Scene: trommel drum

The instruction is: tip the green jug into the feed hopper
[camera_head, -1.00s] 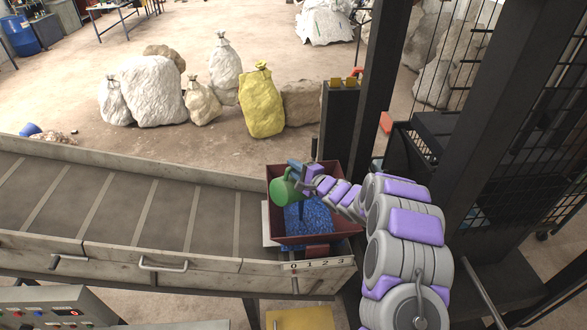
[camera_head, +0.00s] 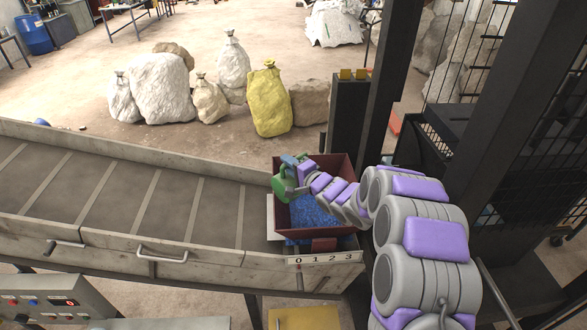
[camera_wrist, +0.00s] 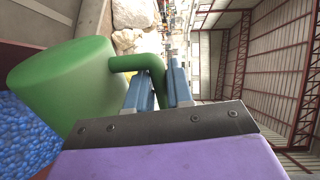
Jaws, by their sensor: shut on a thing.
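The green jug (camera_head: 281,187) is at the left side of the red-brown feed hopper (camera_head: 341,166), over its left wall. Blue pellets (camera_head: 314,210) lie inside the hopper. My gripper (camera_head: 292,166) is shut on the jug's handle. In the wrist view the blue fingers (camera_wrist: 160,88) close around the green handle (camera_wrist: 138,62), and the jug's body (camera_wrist: 65,85) fills the left side. Blue pellets (camera_wrist: 22,132) show beside the jug there. The jug looks tilted. Its mouth is not clearly visible, and I cannot tell whether anything is inside it.
A cleated conveyor (camera_head: 115,200) runs left from the hopper. A control panel (camera_head: 45,300) stands at the lower left. Dark posts (camera_head: 385,90) and mesh guarding stand close on the right. Sacks and rocks, including a yellow sack (camera_head: 269,100), sit behind on open floor.

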